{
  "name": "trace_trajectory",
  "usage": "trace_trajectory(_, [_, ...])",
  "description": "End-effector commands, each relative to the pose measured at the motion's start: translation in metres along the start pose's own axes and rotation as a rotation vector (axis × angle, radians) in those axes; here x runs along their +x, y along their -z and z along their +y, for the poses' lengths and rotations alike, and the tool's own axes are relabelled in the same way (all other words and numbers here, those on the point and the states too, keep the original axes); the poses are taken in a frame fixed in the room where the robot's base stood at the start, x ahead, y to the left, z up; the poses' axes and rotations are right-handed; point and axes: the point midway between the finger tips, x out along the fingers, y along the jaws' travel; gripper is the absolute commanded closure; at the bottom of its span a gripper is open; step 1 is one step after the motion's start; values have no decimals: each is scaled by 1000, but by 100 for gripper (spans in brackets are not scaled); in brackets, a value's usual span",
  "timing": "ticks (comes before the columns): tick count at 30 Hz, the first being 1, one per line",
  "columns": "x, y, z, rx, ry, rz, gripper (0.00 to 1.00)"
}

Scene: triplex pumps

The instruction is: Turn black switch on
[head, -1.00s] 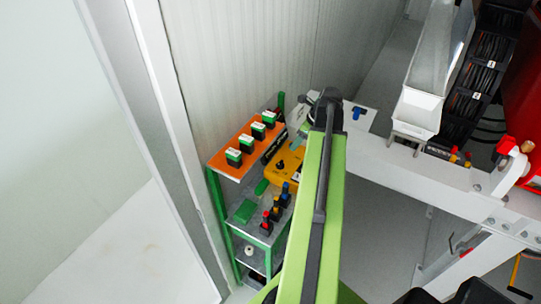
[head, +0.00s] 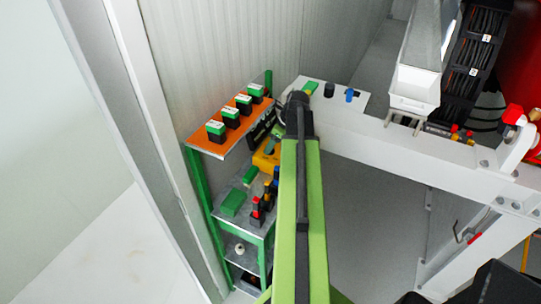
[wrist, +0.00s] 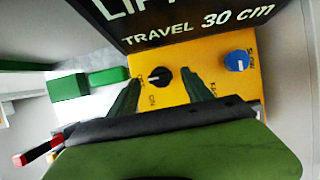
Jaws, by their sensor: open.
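The black switch (wrist: 161,76) is a round knob with a white pointer line on a yellow box (wrist: 228,50), with OFF and ON markings beside it. In the wrist view my gripper (wrist: 163,87) is open, its two green fingers on either side of the switch. I cannot tell whether they touch it. The yellow box also shows in the head view (head: 263,160), partly behind my arm, and the switch is hidden there.
A blue knob (wrist: 237,61) sits right of the switch. A dark sign (wrist: 180,22) stands behind the box. Green blocks (wrist: 68,87) and red-topped parts lie left. In the head view, an orange shelf (head: 205,143) holds several green-and-black switches, and a white beam (head: 400,143) runs right.

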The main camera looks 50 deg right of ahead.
Motion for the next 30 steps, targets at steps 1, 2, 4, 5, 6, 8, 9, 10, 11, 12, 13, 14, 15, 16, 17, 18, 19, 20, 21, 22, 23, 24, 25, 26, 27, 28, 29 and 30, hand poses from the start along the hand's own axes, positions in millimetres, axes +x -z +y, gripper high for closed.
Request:
trace_trajectory(1, [10, 2, 0, 0, 0, 0, 42])
trace_trajectory(2, [12, 1, 0, 0, 0, 0, 42])
trace_trajectory(4, [14, 1, 0, 0, 0, 0, 42])
trace_trajectory(5, [15, 0, 0, 0, 0, 0, 42])
trace_trajectory(6, [15, 0, 0, 0, 0, 0, 42])
trace_trajectory(8, [15, 0, 0, 0, 0, 0, 42])
trace_trajectory(9, [14, -1, 0, 0, 0, 0, 42])
trace_trajectory(10, [14, -1, 0, 0, 0, 0, 42])
trace_trajectory(11, [14, -1, 0, 0, 0, 0, 42])
trace_trajectory(12, [14, -1, 0, 0, 0, 0, 42])
trace_trajectory(13, [14, -1, 0, 0, 0, 0, 42])
trace_trajectory(14, [14, -1, 0, 0, 0, 0, 46])
trace_trajectory(15, [14, -1, 0, 0, 0, 0, 51])
trace_trajectory(16, [14, -1, 0, 0, 0, 0, 55])
trace_trajectory(17, [14, -1, 0, -1, 0, 0, 59])
trace_trajectory(18, [14, -1, 0, -1, 0, 0, 64])
trace_trajectory(19, [14, -1, 0, -1, 0, 0, 68])
trace_trajectory(20, [14, -1, 0, -1, 0, 0, 72])
trace_trajectory(21, [14, -1, 0, -1, 0, 0, 77])
trace_trajectory(22, [14, -1, 0, -1, 0, 0, 81])
trace_trajectory(23, [14, -1, 0, -1, 0, 0, 85])
trace_trajectory(24, [14, -1, 0, -1, 0, 0, 90])
trace_trajectory(25, [14, -1, 0, -1, 0, 0, 94])
trace_trajectory(26, [14, -1, 0, -1, 0, 0, 98])
trace_trajectory(27, [14, -1, 0, -1, 0, 0, 100])
trace_trajectory(28, [15, -2, 7, -3, -1, 0, 100])
trace_trajectory(29, [15, -2, 4, -3, 0, 0, 100])
trace_trajectory(30, [15, -2, 3, -3, -2, 0, 100])
